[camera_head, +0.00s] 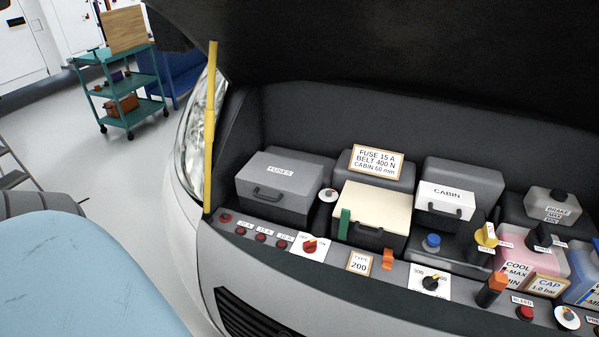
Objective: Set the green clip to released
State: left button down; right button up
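The green clip (344,224) is a small narrow bar on the front of the box with the cream lid (371,204), near its left corner. The clip stands upright, with its top at about the level of the lid's front edge. The lid lies flat and looks closed. Whether the clip is hooked on the lid or free of it is too small to tell. Neither of my grippers shows in the head view.
A grey FUSES box (285,183) stands left of the cream-lid box, a CABIN box (446,199) right. An orange clip (388,259) and a red-knob switch (309,246) sit in front. A yellow prop rod (210,130) stands at left under the raised hood (400,50).

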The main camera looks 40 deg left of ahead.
aim_at(346, 213)
jog(key=u, duration=1)
jog(key=z, duration=1.55)
jog(key=k+j, duration=0.15)
jog(key=k, duration=0.2)
jog(key=k+j, duration=0.2)
jog(key=k, duration=0.2)
jog(key=k+j, duration=0.15)
jog(key=k, duration=0.2)
